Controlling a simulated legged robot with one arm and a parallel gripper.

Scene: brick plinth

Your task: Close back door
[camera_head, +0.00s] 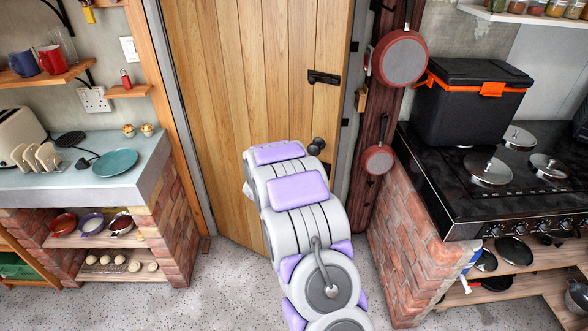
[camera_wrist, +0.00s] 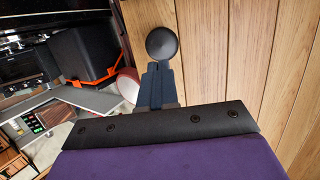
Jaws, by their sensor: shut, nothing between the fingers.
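The wooden plank door (camera_head: 258,70) fills the middle of the head view, with a black latch (camera_head: 323,77) near its right edge. Its bottom edge slants toward me on the right, so it looks partly open. A dark round knob (camera_head: 317,145) sits low on its right side. The knob (camera_wrist: 162,44) also shows in the wrist view, in front of the door planks (camera_wrist: 230,50). My gripper (camera_wrist: 155,78) is shut and empty, with its fingertips close to the knob. Contact cannot be told. In the head view my arm hides the gripper and the door's lower right.
A brick counter (camera_head: 175,225) with a teal plate (camera_head: 115,162) stands left of the door. A brick plinth (camera_head: 405,230) with a black stove (camera_head: 455,190) stands on the right. Red pans (camera_head: 400,60) hang beside the door. Speckled floor (camera_head: 225,290) is clear in front.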

